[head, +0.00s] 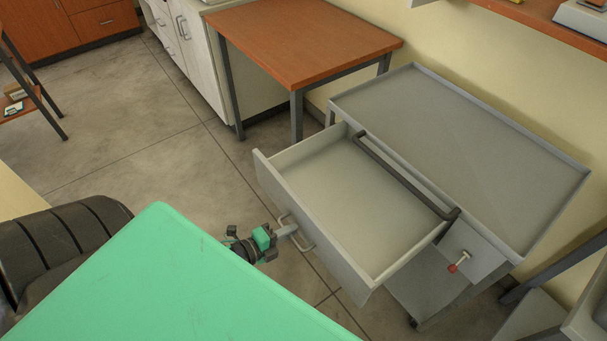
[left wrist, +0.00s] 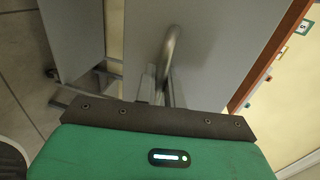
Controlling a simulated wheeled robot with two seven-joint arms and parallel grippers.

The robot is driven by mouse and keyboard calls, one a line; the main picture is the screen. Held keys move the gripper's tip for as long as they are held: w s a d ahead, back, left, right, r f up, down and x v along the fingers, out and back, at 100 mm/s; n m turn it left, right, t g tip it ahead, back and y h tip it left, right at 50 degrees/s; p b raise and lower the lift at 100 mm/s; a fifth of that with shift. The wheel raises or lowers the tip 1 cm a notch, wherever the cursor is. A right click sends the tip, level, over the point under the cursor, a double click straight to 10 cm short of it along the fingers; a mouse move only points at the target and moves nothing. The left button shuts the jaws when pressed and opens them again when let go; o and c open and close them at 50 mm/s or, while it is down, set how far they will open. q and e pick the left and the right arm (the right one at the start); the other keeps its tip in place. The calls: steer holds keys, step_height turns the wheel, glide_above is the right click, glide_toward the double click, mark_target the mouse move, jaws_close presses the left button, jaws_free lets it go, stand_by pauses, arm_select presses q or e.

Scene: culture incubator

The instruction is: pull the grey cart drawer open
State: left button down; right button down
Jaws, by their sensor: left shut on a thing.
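The grey cart (head: 450,150) stands at the right in the head view. Its drawer (head: 345,190) is pulled well out toward me and looks empty inside. The drawer's curved metal handle (head: 298,234) is on its front panel. My left gripper (head: 284,231) is shut on this handle. In the left wrist view the handle (left wrist: 171,55) rises from between the fingers (left wrist: 158,92), in front of the grey drawer front (left wrist: 205,45). My right gripper is not in view.
A dark push bar (head: 400,175) crosses above the drawer's back part. A red-tipped knob (head: 455,266) sticks out on the cart's near side. A brown-topped table (head: 305,40) stands behind the cart. Bare floor (head: 140,130) lies left of the drawer.

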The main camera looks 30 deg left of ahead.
arm_select(q)
steer(key=shift+v, duration=0.85)
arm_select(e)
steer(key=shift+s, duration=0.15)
arm_select(q)
steer(key=shift+f, duration=0.2)
steer(key=c, duration=1.6)
jaws_free()
steer(key=shift+c, duration=0.2)
steer(key=b+v, duration=0.1)
steer(key=v, duration=1.3)
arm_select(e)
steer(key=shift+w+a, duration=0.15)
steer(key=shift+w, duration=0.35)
